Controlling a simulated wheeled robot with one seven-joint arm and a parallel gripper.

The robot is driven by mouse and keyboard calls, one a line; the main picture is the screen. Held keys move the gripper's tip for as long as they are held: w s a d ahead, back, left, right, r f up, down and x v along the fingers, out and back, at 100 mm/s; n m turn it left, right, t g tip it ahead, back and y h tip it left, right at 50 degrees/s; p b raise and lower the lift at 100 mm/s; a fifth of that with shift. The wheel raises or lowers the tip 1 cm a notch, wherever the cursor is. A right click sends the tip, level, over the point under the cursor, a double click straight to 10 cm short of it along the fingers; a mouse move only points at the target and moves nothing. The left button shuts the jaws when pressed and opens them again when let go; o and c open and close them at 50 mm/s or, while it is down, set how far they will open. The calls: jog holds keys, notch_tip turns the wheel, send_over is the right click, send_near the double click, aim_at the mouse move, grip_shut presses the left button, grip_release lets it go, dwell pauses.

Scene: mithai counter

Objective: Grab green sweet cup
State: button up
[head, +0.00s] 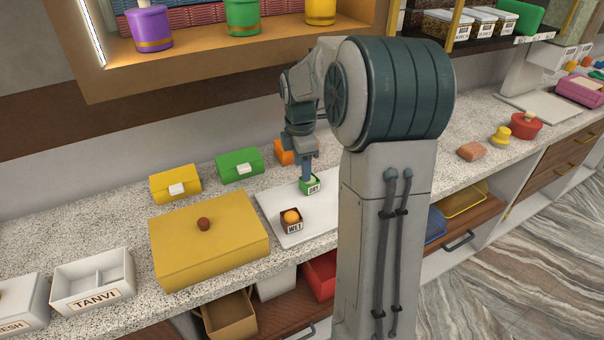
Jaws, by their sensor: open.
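The green sweet cup (311,188), with a white label that seems to read DRY, sits on a white board (271,209) on the counter. My gripper (307,179) points down right at the cup, its fingers at or just above the cup's top. The gripper is open. The fingers and part of my arm hide some of the cup, and I cannot tell whether they touch it. A brown cup (293,228) labelled WET, with an orange ball in it, stands on the same board, nearer the front.
A large yellow box (183,258) with a brown knob lies left of the board. Small yellow (175,184), green (240,166) and orange (285,151) boxes stand along the back. A white TANVI tray (108,286) is at left. My arm hides the board's right side.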

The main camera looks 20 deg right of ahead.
aim_at(309, 183)
jog(key=w+d+n, duration=0.1)
jog(key=w+d+f+n, duration=0.1)
jog(key=w+d+n, duration=0.1)
jog(key=shift+d+f+y, duration=0.3)
jog(key=shift+d+f, duration=0.05)
jog(key=shift+f, duration=0.05)
notch_tip(309, 183, down, 7)
jog(key=shift+a+f+p, duration=0.1)
jog(key=shift+f+p, duration=0.1)
jog(key=shift+p, duration=0.65)
jog(key=c, duration=0.6)
